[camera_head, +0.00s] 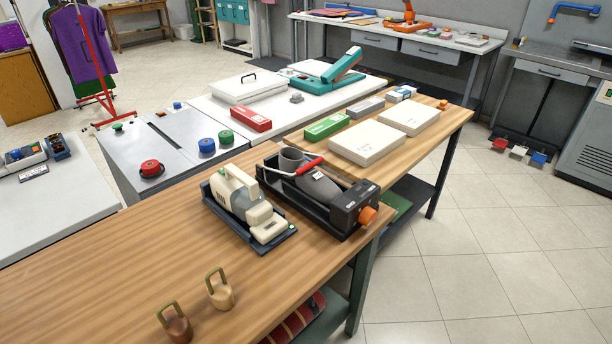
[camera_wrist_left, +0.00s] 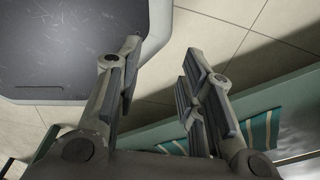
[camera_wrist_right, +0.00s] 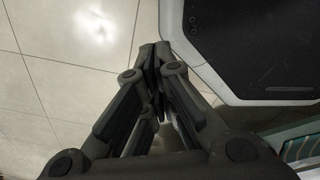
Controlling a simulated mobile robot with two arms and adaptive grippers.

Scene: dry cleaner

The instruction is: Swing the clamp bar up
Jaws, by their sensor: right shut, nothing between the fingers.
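A black tray-like machine (camera_head: 345,207) with an orange knob (camera_head: 367,215) stands on the wooden table. A thin bar with a red grip (camera_head: 309,166) lies low across it, beside a dark grey cylinder (camera_head: 291,160); this looks like the clamp bar. Neither gripper shows in the head view. In the left wrist view, my left gripper (camera_wrist_left: 161,58) is open and empty, with its fingers apart over the floor. In the right wrist view, my right gripper (camera_wrist_right: 155,52) is shut and empty, its fingertips together. Neither wrist view shows the machine.
A cream and grey device (camera_head: 240,200) on a dark base stands close to the machine's left. Two weights with loop handles, one brass (camera_head: 221,292) and one brown (camera_head: 176,325), stand at the front. White boxes (camera_head: 367,142) lie behind. The table's left part is clear.

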